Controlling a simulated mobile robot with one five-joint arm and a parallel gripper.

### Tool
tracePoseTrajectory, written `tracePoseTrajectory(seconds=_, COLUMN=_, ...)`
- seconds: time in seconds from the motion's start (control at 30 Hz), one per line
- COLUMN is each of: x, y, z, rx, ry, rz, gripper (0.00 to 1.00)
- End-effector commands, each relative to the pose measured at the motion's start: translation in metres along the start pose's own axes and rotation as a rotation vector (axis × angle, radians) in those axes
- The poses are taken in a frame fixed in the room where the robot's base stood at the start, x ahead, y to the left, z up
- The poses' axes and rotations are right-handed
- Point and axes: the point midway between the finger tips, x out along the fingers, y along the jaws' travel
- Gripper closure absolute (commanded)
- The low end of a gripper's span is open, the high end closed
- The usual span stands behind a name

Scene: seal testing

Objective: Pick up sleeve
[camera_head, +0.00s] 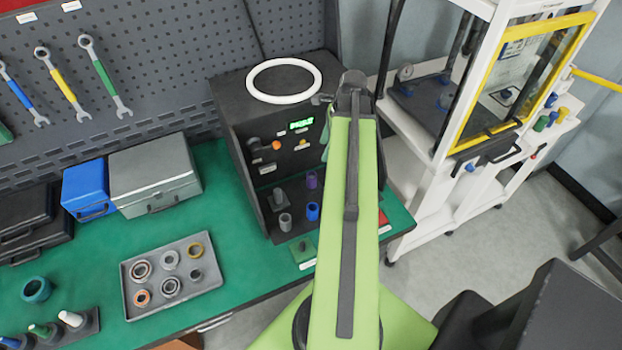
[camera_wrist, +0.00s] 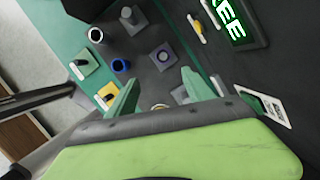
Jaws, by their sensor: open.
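Several small sleeve-like cylinders stand in the open black test box; I cannot tell which one the task means. A blue sleeve (camera_head: 313,211) stands at the front right, a grey sleeve (camera_head: 285,222) at the front left, and a purple one (camera_head: 311,180) behind. A small beige round thing (camera_wrist: 160,107) shows between the fingers, partly hidden.
The black test box (camera_head: 235,115) bears a white ring (camera_head: 284,62) on top. A grey tray (camera_head: 128,300) with several rings lies on the green table (camera_head: 240,285). Grey (camera_head: 155,172) and blue (camera_head: 84,186) cases stand behind. A white cart (camera_head: 425,205) stands to the right.

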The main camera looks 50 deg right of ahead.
Motion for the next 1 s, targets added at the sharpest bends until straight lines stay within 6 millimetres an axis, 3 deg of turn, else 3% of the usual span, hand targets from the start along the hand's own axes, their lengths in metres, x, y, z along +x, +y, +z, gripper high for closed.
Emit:
tracePoseTrajectory(seconds=0.5, x=0.108, y=-0.002, z=-0.01, rx=0.008, ry=0.001, rz=-0.003, gripper=0.4)
tracePoseTrajectory(seconds=0.83, x=0.121, y=-0.003, z=-0.008, rx=0.009, ry=0.001, rz=-0.004, gripper=0.4)
tracePoseTrajectory(seconds=1.0, x=0.15, y=-0.008, z=-0.007, rx=0.008, ry=0.001, rz=-0.004, gripper=0.4)
